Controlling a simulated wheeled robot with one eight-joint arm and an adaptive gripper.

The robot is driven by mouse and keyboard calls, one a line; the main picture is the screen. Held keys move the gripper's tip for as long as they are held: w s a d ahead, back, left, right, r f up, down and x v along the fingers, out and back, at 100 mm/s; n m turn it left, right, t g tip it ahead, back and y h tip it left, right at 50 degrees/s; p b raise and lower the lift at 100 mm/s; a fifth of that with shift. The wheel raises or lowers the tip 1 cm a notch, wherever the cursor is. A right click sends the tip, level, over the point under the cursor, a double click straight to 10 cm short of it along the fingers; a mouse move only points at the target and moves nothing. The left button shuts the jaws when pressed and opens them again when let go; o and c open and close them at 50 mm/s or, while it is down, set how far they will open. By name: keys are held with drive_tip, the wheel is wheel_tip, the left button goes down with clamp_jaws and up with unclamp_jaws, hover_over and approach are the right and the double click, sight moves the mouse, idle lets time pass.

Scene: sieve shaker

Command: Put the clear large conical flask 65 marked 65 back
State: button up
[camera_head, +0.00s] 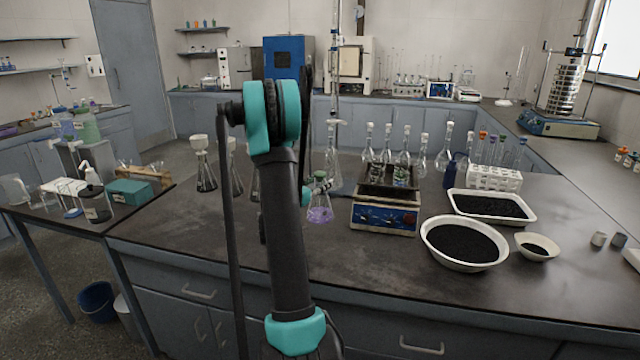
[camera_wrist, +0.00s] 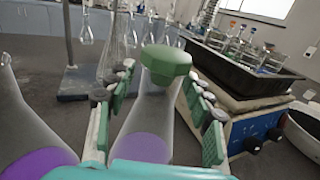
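A clear conical flask (camera_head: 320,214) with purple liquid stands on the dark bench, just left of the hot plate. In the wrist view a flask (camera_wrist: 143,128) with purple liquid and a green stopper (camera_wrist: 166,63) is between the fingers. My gripper (camera_head: 319,187) is around its upper part. My gripper's fingers (camera_wrist: 158,105) show on both sides, with gaps to the neck, so it looks open. A second clear flask (camera_wrist: 38,140) with purple liquid is close at the left. No number 65 is readable on either flask.
The hot plate (camera_head: 384,217) with a blue panel and black tray is close on the right. More flasks (camera_head: 206,172) stand left of my arm. A burette stand (camera_head: 335,100) is behind. Basins of black grains (camera_head: 430,246) are at the right. The front left bench is clear.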

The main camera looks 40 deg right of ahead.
drive_tip(key=shift+r, duration=0.1)
drive_tip(key=shift+s+a, duration=0.1)
drive_tip(key=shift+a, duration=0.15)
drive_tip(key=s+a+f+m+y, duration=0.2)
drive_tip(key=s+a+m, duration=0.1)
drive_tip(key=a, duration=0.4)
drive_tip(key=s+a+f+m+y, duration=0.2)
drive_tip(key=s+a+m+y, duration=0.1)
drive_tip(key=s+a, duration=0.3)
drive_tip(key=s+a+f+m+g+y, duration=0.1)
drive_tip(key=s+a+f+m+y, duration=0.1)
drive_tip(key=s+a+m, duration=0.3)
drive_tip(key=shift+a+f+y, duration=0.2)
drive_tip(key=shift+a+y, duration=0.1)
drive_tip(key=shift+a, duration=0.75)
drive_tip(key=shift+a+f+y, duration=0.15)
drive_tip(key=shift+a+y, duration=0.15)
drive_tip(key=shift+a, duration=0.7)
drive_tip(key=s+a+f+m+y, duration=0.3)
drive_tip(key=s+a+m+y, duration=0.1)
drive_tip(key=a, duration=0.5)
drive_tip(key=s+a+f+m+y, duration=0.3)
drive_tip(key=s+a+m+y, duration=0.2)
drive_tip(key=s+a, duration=0.4)
drive_tip(key=shift+a+m, duration=0.75)
drive_tip(key=shift+m, duration=0.05)
